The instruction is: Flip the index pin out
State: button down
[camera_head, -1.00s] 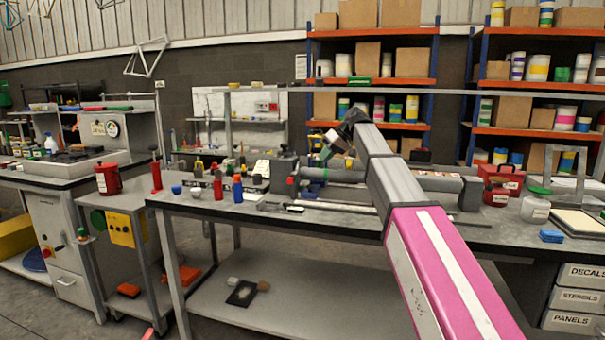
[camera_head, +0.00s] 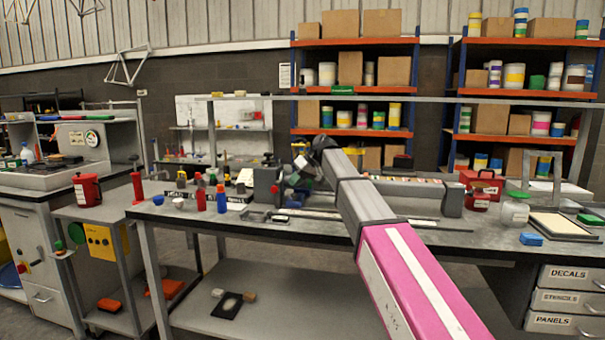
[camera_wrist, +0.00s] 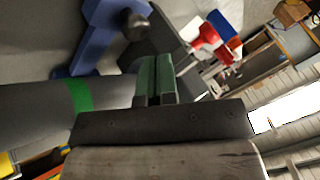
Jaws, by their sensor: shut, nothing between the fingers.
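My gripper (camera_wrist: 155,80) shows in the wrist view with its two green fingers together and nothing between them. Just beyond the tips is a dark grey knob-like part (camera_wrist: 138,26), beside a blue bracket-like part (camera_wrist: 100,18). I cannot tell for sure which part is the index pin, or whether the fingers touch the knob. A grey tube with a green band (camera_wrist: 78,95) lies to the left.
The workbench (camera_head: 340,240) carries a blue bottle (camera_head: 221,198) and a red bottle (camera_head: 201,199) left of the fixture.

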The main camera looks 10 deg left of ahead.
aim_at(275, 189)
jog(key=shift+x, duration=0.95)
jog(key=shift+s+a+r, duration=0.2)
jog(key=shift+s+a, duration=0.6)
jog(key=shift+s, duration=0.1)
jog(key=shift+s+a+r, duration=0.15)
jog(key=shift+s+a, duration=0.3)
jog(key=shift+a, duration=0.05)
jog(key=shift+s+a, duration=0.1)
jog(key=shift+s, duration=1)
